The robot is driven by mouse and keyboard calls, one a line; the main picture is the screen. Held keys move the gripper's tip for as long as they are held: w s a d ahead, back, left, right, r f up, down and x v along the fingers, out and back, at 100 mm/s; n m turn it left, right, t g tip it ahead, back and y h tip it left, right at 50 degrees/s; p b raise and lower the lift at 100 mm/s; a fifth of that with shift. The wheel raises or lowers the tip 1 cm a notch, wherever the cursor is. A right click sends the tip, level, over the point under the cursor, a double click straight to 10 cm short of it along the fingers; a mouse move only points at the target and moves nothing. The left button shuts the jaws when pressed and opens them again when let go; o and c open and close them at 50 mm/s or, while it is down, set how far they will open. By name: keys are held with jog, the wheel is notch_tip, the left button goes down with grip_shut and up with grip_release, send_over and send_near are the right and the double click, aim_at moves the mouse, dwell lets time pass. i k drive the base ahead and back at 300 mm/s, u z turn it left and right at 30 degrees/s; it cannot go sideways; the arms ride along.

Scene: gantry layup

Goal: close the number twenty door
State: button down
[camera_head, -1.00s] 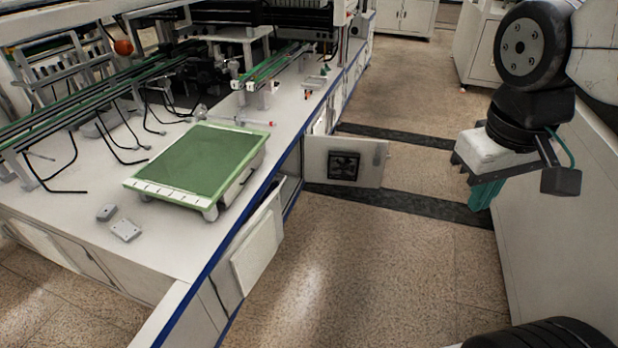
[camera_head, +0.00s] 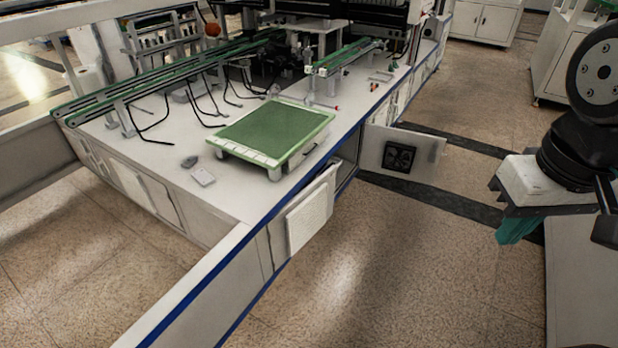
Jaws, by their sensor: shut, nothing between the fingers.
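Two cabinet doors stand open along the long side of the white workbench (camera_head: 225,205). One door (camera_head: 402,152) with a dark fan vent swings wide out over the floor. A nearer door (camera_head: 311,211) with a pale panel stands partly open. No number is legible on either, so I cannot tell which is number twenty. My gripper (camera_head: 518,228), with teal fingers, hangs at the right of the view, pointing down. It is shut and empty, to the right of both doors and apart from them.
A green-topped panel (camera_head: 275,135) lies on the bench. Green rails (camera_head: 160,82) and machinery fill its far side. White cabinets (camera_head: 487,20) stand at the back. The speckled floor (camera_head: 400,260) between the bench and my arm is clear.

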aim_at(303, 216)
jog(key=u, duration=0.2)
jog(key=i, duration=1.15)
jog(key=z, duration=0.65)
